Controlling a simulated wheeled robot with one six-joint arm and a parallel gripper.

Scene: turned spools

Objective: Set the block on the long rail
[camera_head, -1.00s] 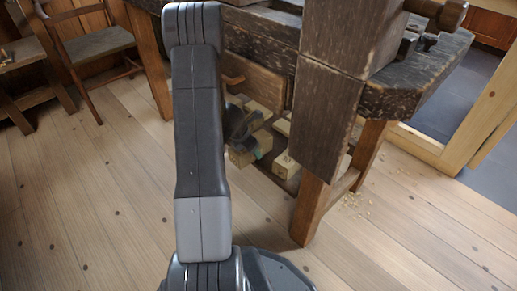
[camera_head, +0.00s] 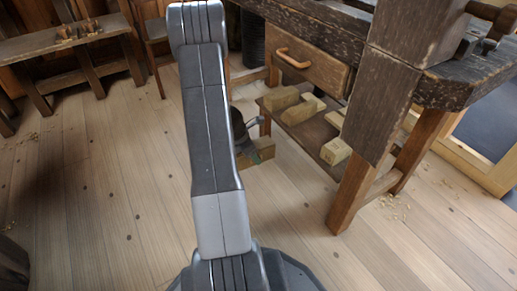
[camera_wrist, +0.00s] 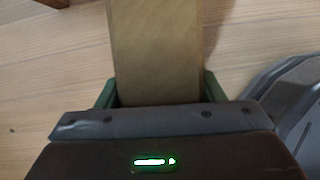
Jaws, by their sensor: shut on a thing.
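My gripper (camera_wrist: 160,92) is shut on a wooden block (camera_wrist: 155,48), with one green finger along each side of it in the wrist view. In the head view the block (camera_head: 259,151) shows just right of my arm, held above the floorboards and apart from the workbench. My gripper there is partly hidden behind my arm. I cannot tell for certain which piece is the long rail.
A dark worn workbench (camera_head: 330,42) with a drawer (camera_head: 305,68) stands at the right. Several wooden blocks lie on its low shelf (camera_head: 312,138). Its front leg (camera_head: 352,194) stands on the floor. A low bench (camera_head: 68,46) stands far left.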

